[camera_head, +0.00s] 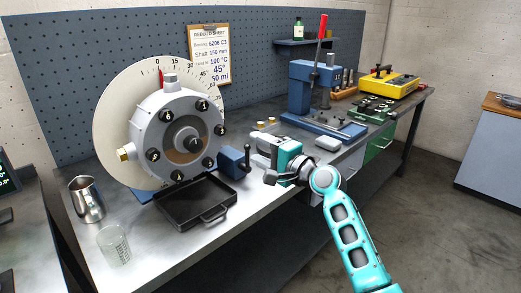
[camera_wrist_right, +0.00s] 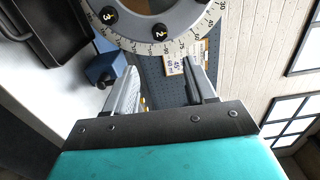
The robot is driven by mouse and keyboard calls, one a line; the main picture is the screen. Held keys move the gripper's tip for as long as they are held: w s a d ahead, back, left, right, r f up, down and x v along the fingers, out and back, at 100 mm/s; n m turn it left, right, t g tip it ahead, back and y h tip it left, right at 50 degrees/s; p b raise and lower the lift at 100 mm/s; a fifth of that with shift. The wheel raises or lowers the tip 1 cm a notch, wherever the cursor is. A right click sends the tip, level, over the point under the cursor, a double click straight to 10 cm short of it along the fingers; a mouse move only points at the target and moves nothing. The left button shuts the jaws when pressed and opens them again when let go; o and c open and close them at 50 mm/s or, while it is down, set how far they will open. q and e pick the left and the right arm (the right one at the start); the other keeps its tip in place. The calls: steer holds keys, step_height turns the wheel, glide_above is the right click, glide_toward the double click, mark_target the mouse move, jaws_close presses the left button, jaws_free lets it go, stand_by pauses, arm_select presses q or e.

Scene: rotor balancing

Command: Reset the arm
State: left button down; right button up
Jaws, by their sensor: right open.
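My right arm reaches in from the lower right in the head view. Its right gripper (camera_head: 261,153) is above the bench's front part, right of the rotor housing (camera_head: 180,137). The gripper is open, and nothing shows between its fingers. In the right wrist view the two fingers (camera_wrist_right: 162,78) stand apart, with the pegboard and rebuild sheet (camera_wrist_right: 186,58) beyond them. The grey housing has numbered black knobs and stands before a round degree dial (camera_head: 117,108). A red mark is near the dial's 0. My left gripper is not in view.
A black drip tray (camera_head: 194,222), metal jug (camera_head: 88,199) and clear beaker (camera_head: 114,244) are at the left front. A blue block with a handle (camera_head: 233,160) is close left of my gripper. A blue press (camera_head: 303,90) and yellow case (camera_head: 392,82) stand farther right.

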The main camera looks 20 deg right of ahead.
steer(key=s+a+f+n+g+h, duration=0.2)
steer(key=s+f+n, duration=0.3)
steer(key=f, duration=0.5)
steer(key=s+a+f+n+g+h, duration=0.1)
steer(key=s+f+n+g, duration=0.1)
steer(key=s+f, duration=0.55)
steer(key=s+a+f+n+g, duration=0.1)
steer(key=s+a+f+n, duration=0.1)
steer(key=s+f+n, duration=0.3)
steer(key=s+a+f+n+g+h, duration=0.1)
steer(key=s+a+f+n, duration=0.2)
steer(key=s, duration=0.9)
step_height(320, 180, down, 4)
steer(key=shift+s+a+r+n, duration=0.15)
steer(key=shift+s+n, duration=0.1)
steer(key=shift+n, duration=0.65)
